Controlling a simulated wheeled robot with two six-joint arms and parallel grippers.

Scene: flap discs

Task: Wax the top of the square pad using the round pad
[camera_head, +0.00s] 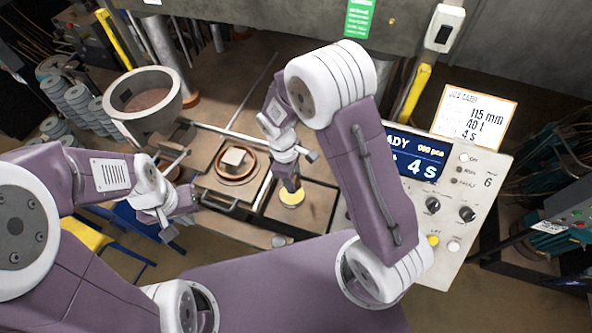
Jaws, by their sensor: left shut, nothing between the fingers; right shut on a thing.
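A pale square block (234,157), which looks like the square pad, sits in the middle of a round, copper-rimmed plate (219,173) on the bench. My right gripper (290,181) is shut on the round pad (292,199), a yellow disc under a dark grip. The round pad is over the brown recessed tray (313,212), right of the square block and apart from it. Whether it touches the tray floor I cannot tell. My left gripper (192,203) is shut and empty, left of the bench and below the square block in the picture; its fingertips are hard to make out.
A control panel (484,183) with a screen, knobs and buttons stands at the right, with a job card (474,119) above it. A large grey bowl (142,96) stands at the upper left. A small grey cylinder (279,241) sits at the bench's front edge.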

